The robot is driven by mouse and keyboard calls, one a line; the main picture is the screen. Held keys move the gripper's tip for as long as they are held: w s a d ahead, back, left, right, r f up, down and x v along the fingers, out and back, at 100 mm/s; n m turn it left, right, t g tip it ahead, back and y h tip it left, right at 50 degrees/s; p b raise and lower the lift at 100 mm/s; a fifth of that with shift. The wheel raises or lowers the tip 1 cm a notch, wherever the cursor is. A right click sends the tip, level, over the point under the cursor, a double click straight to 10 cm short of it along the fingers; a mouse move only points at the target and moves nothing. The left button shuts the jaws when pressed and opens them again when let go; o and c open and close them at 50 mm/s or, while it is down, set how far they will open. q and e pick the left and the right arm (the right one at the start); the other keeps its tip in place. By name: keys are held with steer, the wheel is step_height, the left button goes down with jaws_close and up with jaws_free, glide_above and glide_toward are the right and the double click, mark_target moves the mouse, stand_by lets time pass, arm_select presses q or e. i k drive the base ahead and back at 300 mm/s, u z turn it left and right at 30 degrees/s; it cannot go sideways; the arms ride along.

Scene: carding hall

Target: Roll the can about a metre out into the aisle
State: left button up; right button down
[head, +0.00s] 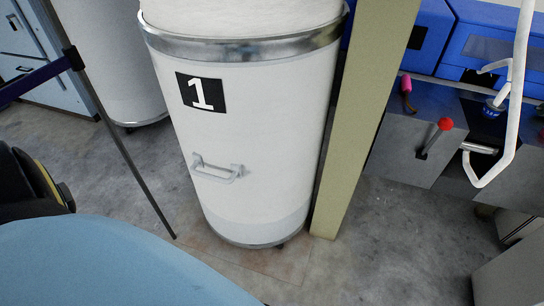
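The can (265,130) is a tall white cylinder with a metal rim, standing upright on the floor in the middle of the head view. It has a black label with a white 1 (201,93) and a grey handle (218,170) low on its front. A small dark caster shows under its lower right edge. Its top is cut off by the picture edge. Neither of my grippers shows in this view, and nothing is seen touching the handle.
A yellowish post (365,110) stands close against the can's right side. A second white can (112,65) stands behind left. A thin dark pole (125,150) with a purple belt (35,78) is left. A machine with a red-knobbed lever (446,124) is right. Bare floor (400,240) shows front right.

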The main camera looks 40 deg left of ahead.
mark_target(247, 86)
steer(key=z, duration=0.1)
steer(key=k, duration=0.65)
steer(key=u, duration=0.85)
steer(key=i, duration=0.5)
